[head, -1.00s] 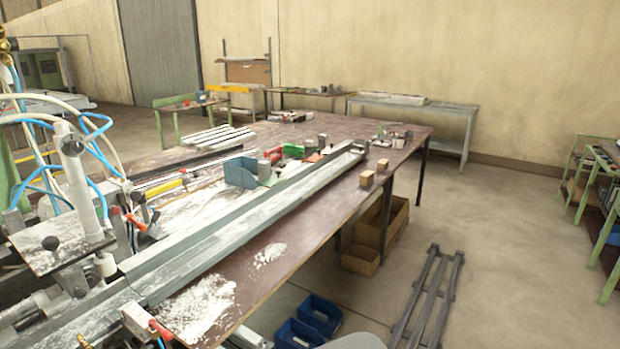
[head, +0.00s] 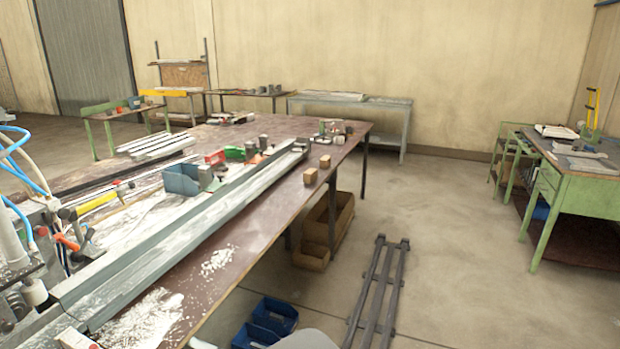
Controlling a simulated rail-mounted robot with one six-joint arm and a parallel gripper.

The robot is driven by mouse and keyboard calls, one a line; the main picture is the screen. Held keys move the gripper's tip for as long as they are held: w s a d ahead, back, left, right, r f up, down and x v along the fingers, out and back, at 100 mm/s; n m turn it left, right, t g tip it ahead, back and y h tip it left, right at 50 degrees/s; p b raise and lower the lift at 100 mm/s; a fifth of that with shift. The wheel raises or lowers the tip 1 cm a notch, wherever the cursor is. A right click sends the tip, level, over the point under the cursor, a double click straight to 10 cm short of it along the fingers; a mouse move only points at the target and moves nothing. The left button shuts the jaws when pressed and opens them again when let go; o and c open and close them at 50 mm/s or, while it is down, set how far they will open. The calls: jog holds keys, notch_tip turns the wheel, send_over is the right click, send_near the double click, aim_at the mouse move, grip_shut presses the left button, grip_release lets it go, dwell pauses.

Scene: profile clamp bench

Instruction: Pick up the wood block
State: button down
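Two small wood blocks stand near the right edge of the brown bench (head: 262,222) in the head view. The nearer wood block (head: 311,176) is light brown and cube-like. The other wood block (head: 325,162) stands just behind it and a little to the right, apart from it. Nothing covers either block. My gripper is not in view.
A long grey metal profile (head: 190,227) runs along the bench left of the blocks. A blue bin (head: 182,181) sits behind it. Cardboard boxes (head: 318,226), blue crates (head: 272,316) and a dark rack (head: 378,295) are on the floor. A green workbench (head: 575,190) stands right.

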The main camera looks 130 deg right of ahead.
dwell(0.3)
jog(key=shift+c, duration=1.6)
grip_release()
